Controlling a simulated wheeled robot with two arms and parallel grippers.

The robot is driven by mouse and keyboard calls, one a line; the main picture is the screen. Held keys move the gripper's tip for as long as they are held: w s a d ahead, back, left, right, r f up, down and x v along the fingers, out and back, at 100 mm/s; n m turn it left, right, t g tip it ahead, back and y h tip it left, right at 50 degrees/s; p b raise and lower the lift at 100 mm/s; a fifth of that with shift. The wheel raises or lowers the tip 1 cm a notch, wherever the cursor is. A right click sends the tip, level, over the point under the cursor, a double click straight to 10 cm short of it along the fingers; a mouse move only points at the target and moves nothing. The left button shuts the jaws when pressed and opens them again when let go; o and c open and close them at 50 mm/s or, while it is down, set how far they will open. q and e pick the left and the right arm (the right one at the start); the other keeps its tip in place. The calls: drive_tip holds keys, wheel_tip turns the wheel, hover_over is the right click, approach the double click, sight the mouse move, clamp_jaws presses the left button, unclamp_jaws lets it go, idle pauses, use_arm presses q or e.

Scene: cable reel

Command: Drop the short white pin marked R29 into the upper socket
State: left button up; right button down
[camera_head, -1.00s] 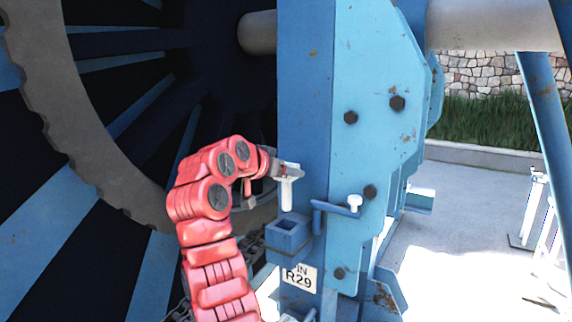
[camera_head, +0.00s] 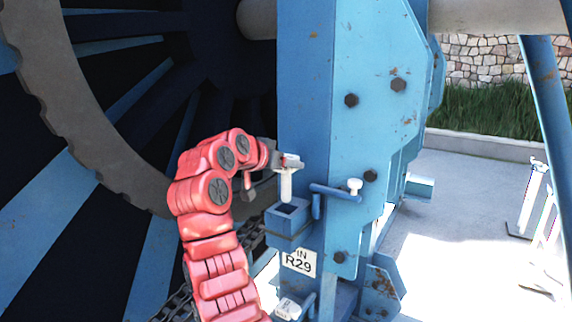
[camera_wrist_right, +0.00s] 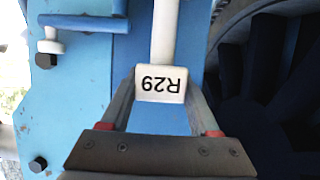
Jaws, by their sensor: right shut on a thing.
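The white pin (camera_head: 286,186) hangs upright in my right gripper (camera_head: 288,162), in the head view. In the right wrist view its head (camera_wrist_right: 161,83), marked R29, is between the two fingers of the right gripper (camera_wrist_right: 161,92), which is shut on it. The pin's lower tip is right at the opening of the blue square upper socket (camera_head: 288,222); I cannot tell whether it is just above or just inside. An "IN R29" label (camera_head: 299,262) is below the socket. My left gripper is not in view.
A blue handle (camera_head: 335,192) with a white knob (camera_head: 354,185) sticks out just right of the socket. A white block (camera_head: 289,308) is lower on the post. The large reel (camera_head: 75,110) stands behind my arm. Bolts dot the blue plate.

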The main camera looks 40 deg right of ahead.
sight(284, 197)
drive_tip(key=shift+d, duration=0.1)
drive_tip(key=shift+f, duration=0.15)
drive_tip(key=shift+f+b, duration=1.1)
drive_tip(key=shift+f, duration=0.25)
drive_tip(key=shift+f+b, duration=0.15)
drive_tip(key=shift+b, duration=0.15)
idle(0.4)
drive_tip(key=shift+f+b, duration=1.9)
drive_tip(key=shift+f, duration=1.2)
